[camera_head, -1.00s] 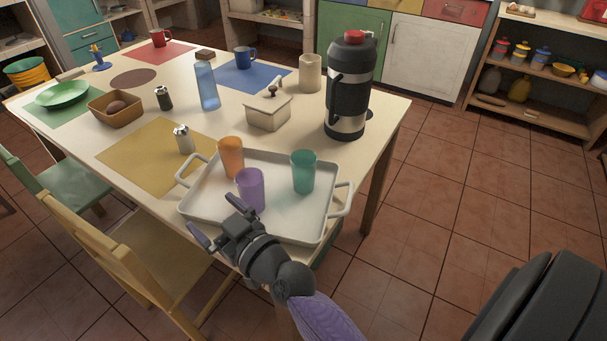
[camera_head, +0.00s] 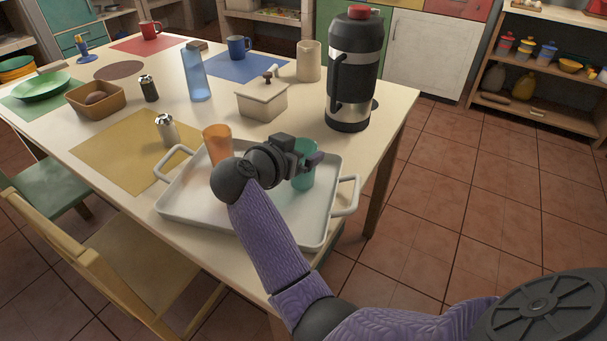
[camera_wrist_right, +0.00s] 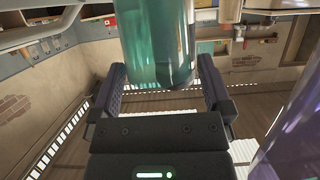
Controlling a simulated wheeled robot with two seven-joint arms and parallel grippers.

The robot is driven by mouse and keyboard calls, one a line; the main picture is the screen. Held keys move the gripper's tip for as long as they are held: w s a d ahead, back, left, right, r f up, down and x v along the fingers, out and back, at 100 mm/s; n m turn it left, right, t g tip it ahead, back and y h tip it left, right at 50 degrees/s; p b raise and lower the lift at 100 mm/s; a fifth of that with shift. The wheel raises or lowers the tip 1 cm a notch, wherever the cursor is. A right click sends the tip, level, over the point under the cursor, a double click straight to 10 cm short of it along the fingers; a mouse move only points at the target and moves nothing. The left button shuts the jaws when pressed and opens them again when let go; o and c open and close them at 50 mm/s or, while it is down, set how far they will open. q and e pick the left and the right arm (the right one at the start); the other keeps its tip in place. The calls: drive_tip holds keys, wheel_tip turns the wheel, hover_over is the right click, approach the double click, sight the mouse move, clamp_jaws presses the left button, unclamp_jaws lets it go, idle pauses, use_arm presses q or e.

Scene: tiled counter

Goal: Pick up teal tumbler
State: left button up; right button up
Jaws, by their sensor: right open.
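The teal tumbler (camera_head: 302,179) stands on the white tray (camera_head: 190,206), at its right side. My right gripper (camera_head: 304,156) is at the tumbler in the head view and covers part of it. In the right wrist view the teal tumbler (camera_wrist_right: 157,45) lies between the two open fingers of the gripper (camera_wrist_right: 162,75). Whether either finger touches it I cannot tell. The orange tumbler (camera_head: 217,143) stands on the tray to the left. The purple tumbler (camera_wrist_right: 292,140) shows at the right edge of the wrist view; my arm hides it in the head view. My left gripper is not in view.
A tall black and steel flask (camera_head: 353,75) stands behind the tray on the right. A lidded box (camera_head: 262,101), a beige cup (camera_head: 309,61) and a shaker (camera_head: 166,129) stand behind the tray. A wooden chair (camera_head: 110,262) is at the table's front left.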

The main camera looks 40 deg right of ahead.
drive_tip(key=shift+x, duration=1.1)
drive_tip(key=shift+s+a+r, duration=0.1)
drive_tip(key=shift+a+r, duration=0.1)
drive_tip(key=c, duration=0.9)
